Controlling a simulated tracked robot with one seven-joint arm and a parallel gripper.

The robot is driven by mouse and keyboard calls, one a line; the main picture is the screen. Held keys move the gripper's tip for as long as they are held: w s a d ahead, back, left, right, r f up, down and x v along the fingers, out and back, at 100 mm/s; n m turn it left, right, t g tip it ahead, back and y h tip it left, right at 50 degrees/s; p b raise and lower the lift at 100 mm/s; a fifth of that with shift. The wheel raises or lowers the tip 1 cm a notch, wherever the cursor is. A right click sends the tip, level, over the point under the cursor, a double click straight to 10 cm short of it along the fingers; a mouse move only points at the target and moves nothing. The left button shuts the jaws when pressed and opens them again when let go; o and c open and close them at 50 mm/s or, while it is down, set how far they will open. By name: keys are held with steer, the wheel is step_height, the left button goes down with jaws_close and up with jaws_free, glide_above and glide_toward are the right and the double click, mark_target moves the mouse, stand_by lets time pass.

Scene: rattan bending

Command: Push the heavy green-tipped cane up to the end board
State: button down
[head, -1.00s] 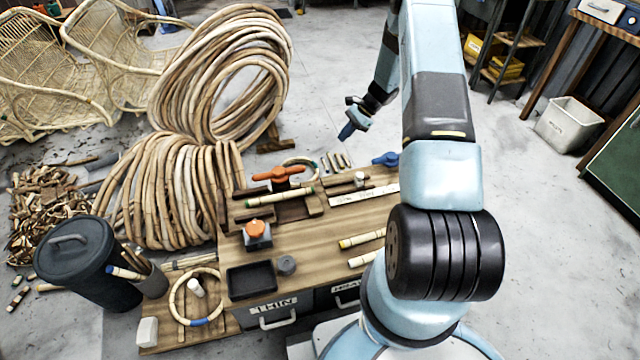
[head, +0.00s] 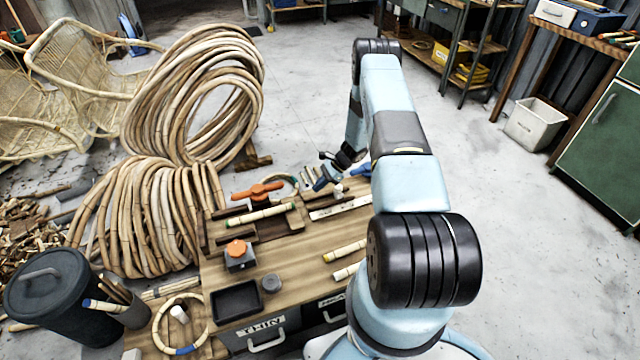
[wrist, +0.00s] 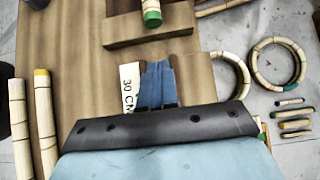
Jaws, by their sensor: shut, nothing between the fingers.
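The green-tipped cane (head: 258,217) is a short pale rod lying in a dark wooden jig (head: 298,217) on the bench. In the wrist view, its green end (wrist: 152,18) faces my gripper above a notched wooden block (wrist: 150,32). A dark upright board (head: 203,233) stands at the jig's left side; I cannot tell for sure that it is the end board. My gripper (head: 320,184) is low over the bench's right part, right of the cane. In the wrist view, its blue fingers (wrist: 158,72) are together, empty, pointing at the notch, apart from the cane.
A white ruler (wrist: 129,88) lies beside the fingers. An orange-handled clamp (head: 258,192) stands behind the cane, and an orange-knobbed block (head: 238,256) in front. Cane rings (wrist: 277,64) and small offcuts lie at the back.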

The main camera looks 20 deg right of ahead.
mark_target(281, 206)
steer(key=x, duration=0.6)
steer(key=shift+a+f, duration=0.1)
steer(key=shift+a, duration=1.85)
steer(key=a, duration=0.8)
steer(key=shift+a, duration=0.25)
steer(key=shift+a+r, duration=0.1)
steer(key=shift+r, duration=0.1)
